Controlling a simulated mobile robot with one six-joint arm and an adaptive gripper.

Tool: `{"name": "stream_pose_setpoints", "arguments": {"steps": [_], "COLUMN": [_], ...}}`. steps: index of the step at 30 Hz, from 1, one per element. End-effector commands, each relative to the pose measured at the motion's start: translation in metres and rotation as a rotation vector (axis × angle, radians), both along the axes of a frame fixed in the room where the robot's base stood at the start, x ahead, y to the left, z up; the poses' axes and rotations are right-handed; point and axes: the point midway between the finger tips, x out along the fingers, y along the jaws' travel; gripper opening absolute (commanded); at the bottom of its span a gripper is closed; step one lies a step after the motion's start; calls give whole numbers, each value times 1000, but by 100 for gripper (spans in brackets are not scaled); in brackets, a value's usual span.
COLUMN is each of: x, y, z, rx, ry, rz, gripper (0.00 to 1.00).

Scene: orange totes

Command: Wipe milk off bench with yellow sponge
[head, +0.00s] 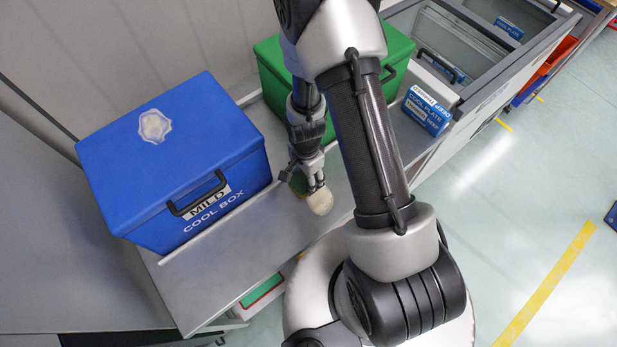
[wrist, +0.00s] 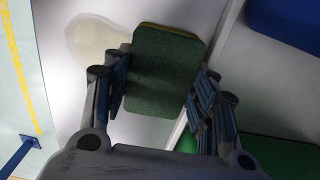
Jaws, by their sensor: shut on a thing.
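My gripper (head: 309,183) is low over the grey bench (head: 248,252), right of the blue cool box. In the wrist view my gripper (wrist: 160,92) is shut on the sponge (wrist: 165,70), with one finger at each side. The sponge shows a dark green face and a thin yellow edge. In the head view only a bit of the sponge (head: 298,181) shows beside the fingers. A cream milk puddle (head: 320,202) lies on the bench by the fingertips. The puddle (wrist: 90,42) is left of the sponge in the wrist view, its right edge partly hidden. I cannot tell whether the sponge touches the bench.
The blue cool box (head: 215,125) stands left on the bench, with a pale patch (head: 154,126) on its lid. A green box (head: 398,55) stands behind my arm. A cool plate pack (head: 427,110) is to its right. The bench's front edge is close to the puddle.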

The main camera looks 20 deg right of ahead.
Motion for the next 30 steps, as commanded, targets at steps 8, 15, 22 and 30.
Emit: {"name": "stream_pose_setpoints", "arguments": {"steps": [8, 15, 22, 30], "x": [-7, -26, -35, -59], "y": [-6, -12, -14, -22], "z": [3, 4, 2, 0], "rx": [0, -1, 0, 0], "ry": [-32, -26, -23, -20], "rz": [5, 2, 2, 2], "gripper": [34, 34, 34, 34]}}
